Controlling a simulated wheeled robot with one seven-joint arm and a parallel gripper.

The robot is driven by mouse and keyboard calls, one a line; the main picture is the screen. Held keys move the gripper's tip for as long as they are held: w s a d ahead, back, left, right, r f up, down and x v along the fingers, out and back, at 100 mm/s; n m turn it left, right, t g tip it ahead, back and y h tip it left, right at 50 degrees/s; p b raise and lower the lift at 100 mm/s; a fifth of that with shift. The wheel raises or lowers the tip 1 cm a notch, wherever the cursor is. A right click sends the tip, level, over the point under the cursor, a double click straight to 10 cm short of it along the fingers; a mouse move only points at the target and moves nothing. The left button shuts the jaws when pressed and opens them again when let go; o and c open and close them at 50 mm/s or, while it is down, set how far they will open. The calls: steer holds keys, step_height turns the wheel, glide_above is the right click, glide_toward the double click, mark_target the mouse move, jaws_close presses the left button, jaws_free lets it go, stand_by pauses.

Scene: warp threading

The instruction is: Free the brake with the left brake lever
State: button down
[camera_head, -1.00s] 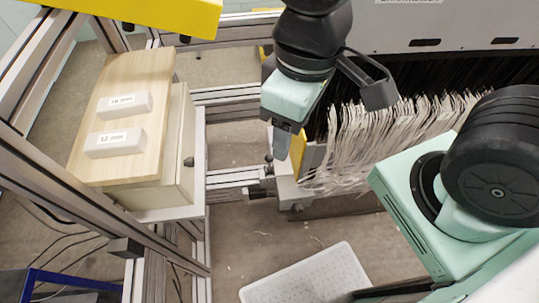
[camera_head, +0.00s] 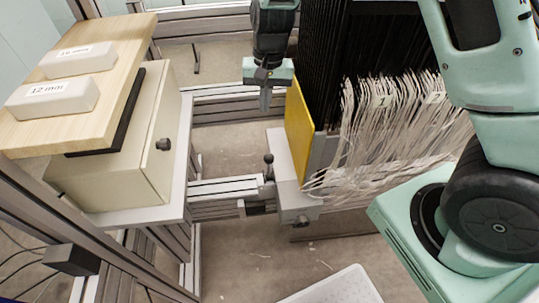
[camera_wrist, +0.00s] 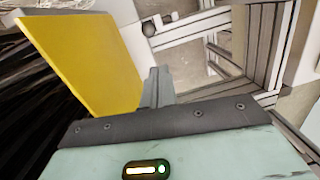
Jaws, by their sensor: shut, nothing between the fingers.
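A small lever with a round dark knob (camera_head: 268,159) stands upright at the inner end of the metal rail, by the pale block under the yarn bundle. It looks like the left brake lever. The same dark knob (camera_wrist: 148,29) shows at the top of the wrist view, beyond my fingertips. My gripper (camera_head: 265,101) hangs above and behind the lever in the head view, apart from it. Its fingers (camera_wrist: 157,82) are together and empty, beside the yellow plate (camera_head: 299,118).
The yellow plate (camera_wrist: 85,62) stands close beside my fingers, next to the black frames and pale yarns (camera_head: 400,130). A beige cabinet (camera_head: 125,155) with a wooden board (camera_head: 115,75) and two labelled blocks stands left. A white tray (camera_head: 340,290) lies on the floor.

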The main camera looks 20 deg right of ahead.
steer(key=w+d+f+m+b, duration=0.1)
steer(key=w+d+f, duration=0.2)
steer(key=f, duration=0.1)
steer(key=shift+f, duration=0.15)
steer(key=shift+s, duration=0.1)
steer(key=s+a+f, duration=0.2)
steer(key=s+f, duration=0.1)
steer(key=f, duration=0.7)
steer(key=shift+s+f+b, duration=0.3)
steer(key=shift+s+f, duration=0.1)
steer(key=shift+a, duration=0.15)
